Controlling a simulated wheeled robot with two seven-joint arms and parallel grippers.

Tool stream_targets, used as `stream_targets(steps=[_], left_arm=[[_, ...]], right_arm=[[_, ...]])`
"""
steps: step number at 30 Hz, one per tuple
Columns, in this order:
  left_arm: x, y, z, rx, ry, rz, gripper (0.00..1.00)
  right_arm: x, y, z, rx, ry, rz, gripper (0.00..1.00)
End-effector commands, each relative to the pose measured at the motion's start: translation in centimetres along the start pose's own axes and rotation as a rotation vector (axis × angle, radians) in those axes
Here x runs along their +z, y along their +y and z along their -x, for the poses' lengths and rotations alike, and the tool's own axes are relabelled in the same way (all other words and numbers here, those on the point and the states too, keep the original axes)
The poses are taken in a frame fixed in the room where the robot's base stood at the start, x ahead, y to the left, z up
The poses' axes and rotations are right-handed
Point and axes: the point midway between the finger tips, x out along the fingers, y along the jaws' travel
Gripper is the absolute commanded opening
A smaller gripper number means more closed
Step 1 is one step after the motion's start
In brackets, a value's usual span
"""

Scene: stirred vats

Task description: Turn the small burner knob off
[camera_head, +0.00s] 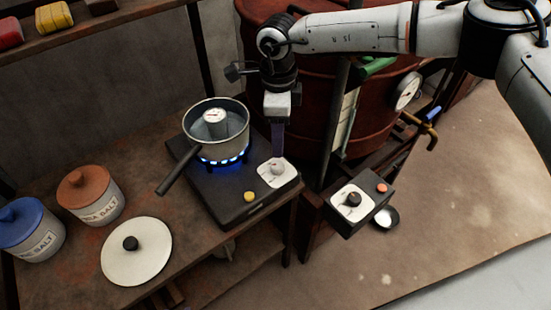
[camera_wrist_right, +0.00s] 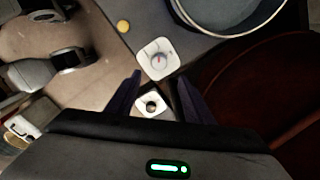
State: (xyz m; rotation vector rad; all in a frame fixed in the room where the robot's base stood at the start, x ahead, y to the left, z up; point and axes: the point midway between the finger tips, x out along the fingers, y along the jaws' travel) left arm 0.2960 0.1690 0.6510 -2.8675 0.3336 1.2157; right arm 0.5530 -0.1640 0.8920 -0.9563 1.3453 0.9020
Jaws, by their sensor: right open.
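The small burner knob (camera_head: 277,166) is a pale grey dial on a white plate at the right corner of the dark burner (camera_head: 222,201). Blue flames (camera_head: 222,160) burn under the pot. My right gripper (camera_head: 278,152) points down just above the knob, its dark fingers hiding part of it. In the right wrist view the fingers (camera_wrist_right: 159,78) are apart and empty, and the knob (camera_wrist_right: 159,62) with its red mark shows just beyond the tips. I cannot tell whether the fingers touch it. My left gripper is not in view.
A saucepan (camera_head: 232,140) with a dial gauge inside sits on the flame, its handle pointing front left. A yellow button (camera_head: 249,196) is beside the knob. A control box (camera_head: 352,208) with a black knob and red button stands right. A red vat (camera_head: 302,110) stands behind.

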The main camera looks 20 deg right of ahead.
Motion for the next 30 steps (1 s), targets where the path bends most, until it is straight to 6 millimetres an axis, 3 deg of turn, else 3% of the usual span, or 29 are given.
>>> stream_targets(steps=[9, 15, 27, 30], left_arm=[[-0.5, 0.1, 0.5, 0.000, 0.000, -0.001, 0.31], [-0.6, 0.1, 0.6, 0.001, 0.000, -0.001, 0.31], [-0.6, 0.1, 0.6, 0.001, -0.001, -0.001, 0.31], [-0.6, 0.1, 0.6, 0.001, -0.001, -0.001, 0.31]], right_arm=[[0.1, 0.3, -5.8, 0.005, -0.001, 0.000, 0.47], [0.2, 0.3, -8.4, 0.004, -0.003, 0.000, 0.47], [0.2, 0.3, -9.4, 0.004, -0.005, 0.000, 0.47], [0.2, 0.3, -9.4, 0.004, -0.005, 0.000, 0.32]])
